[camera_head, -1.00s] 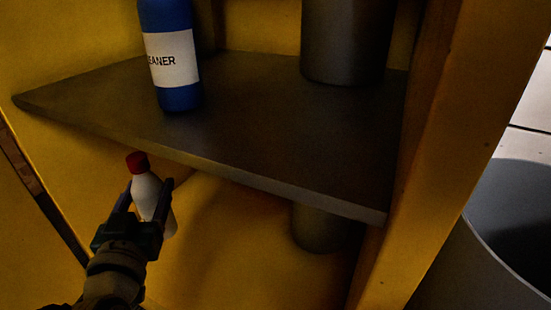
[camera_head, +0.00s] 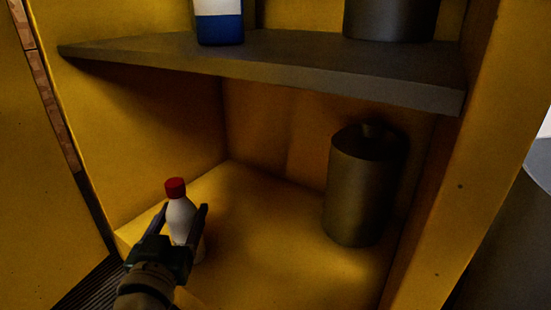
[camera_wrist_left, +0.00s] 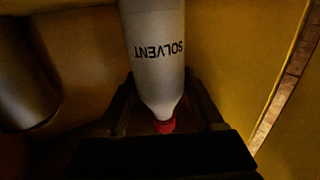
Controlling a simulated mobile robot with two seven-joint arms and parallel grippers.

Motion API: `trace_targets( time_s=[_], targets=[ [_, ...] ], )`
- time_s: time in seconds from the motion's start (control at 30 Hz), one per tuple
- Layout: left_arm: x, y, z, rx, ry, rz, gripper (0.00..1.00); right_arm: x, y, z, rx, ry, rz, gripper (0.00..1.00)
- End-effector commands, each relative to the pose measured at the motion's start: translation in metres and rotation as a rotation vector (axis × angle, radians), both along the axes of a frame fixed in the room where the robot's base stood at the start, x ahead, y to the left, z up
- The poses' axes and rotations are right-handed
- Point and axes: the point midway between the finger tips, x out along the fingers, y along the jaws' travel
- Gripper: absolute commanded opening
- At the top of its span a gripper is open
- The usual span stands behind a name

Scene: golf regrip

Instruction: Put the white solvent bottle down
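The white solvent bottle (camera_head: 181,220) with a red cap stands roughly upright in the lower compartment of the yellow cabinet, at the left in the head view. My left gripper (camera_head: 184,213) has a finger on each side of it and appears shut on it. The wrist view shows the bottle (camera_wrist_left: 155,75), its SOLVENT label upside down, between the fingers of the left gripper (camera_wrist_left: 163,85). The gripper hides part of the bottle's lower half. I cannot tell whether its base touches the cabinet floor (camera_head: 262,225). My right gripper is not in view.
A dark metal canister (camera_head: 357,190) stands on the cabinet floor to the right. A grey shelf (camera_head: 290,66) is above, bearing a blue cleaner bottle (camera_head: 220,22) and a dark container (camera_head: 390,15). Floor between bottle and canister is clear. A yellow side wall (camera_head: 440,200) bounds the right.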

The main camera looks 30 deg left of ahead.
Motion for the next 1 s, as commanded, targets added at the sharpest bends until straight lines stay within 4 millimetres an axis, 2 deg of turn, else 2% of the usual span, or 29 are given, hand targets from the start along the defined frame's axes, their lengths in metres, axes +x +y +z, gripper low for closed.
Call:
trace_targets(
  time_s=[0.03, 0.2, 0.47, 0.57, 0.67, 0.8, 1.0],
  targets=[
    [0.0, 0.0, 0.0, 0.0, 0.0, 0.0, 0.75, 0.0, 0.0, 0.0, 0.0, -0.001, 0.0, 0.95],
    [0.0, 0.0, 0.0, 0.0, 0.0, 0.0, 0.94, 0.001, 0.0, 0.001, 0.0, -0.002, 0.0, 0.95],
    [-0.001, -0.001, 0.0, 0.0, 0.0, 0.0, 0.95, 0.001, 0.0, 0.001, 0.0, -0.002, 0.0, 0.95],
    [-0.007, -0.004, 0.002, -0.001, 0.002, 0.0, 0.95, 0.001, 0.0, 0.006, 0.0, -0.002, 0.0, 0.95],
    [-0.022, -0.012, 0.003, -0.002, 0.004, 0.0, 0.95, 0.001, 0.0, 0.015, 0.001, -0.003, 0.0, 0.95],
    [-0.051, -0.026, 0.003, -0.004, 0.005, 0.001, 0.95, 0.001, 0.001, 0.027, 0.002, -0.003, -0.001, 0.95],
    [-0.088, -0.044, 0.001, -0.002, 0.004, 0.001, 0.95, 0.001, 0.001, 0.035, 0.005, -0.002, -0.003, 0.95]
  ],
)
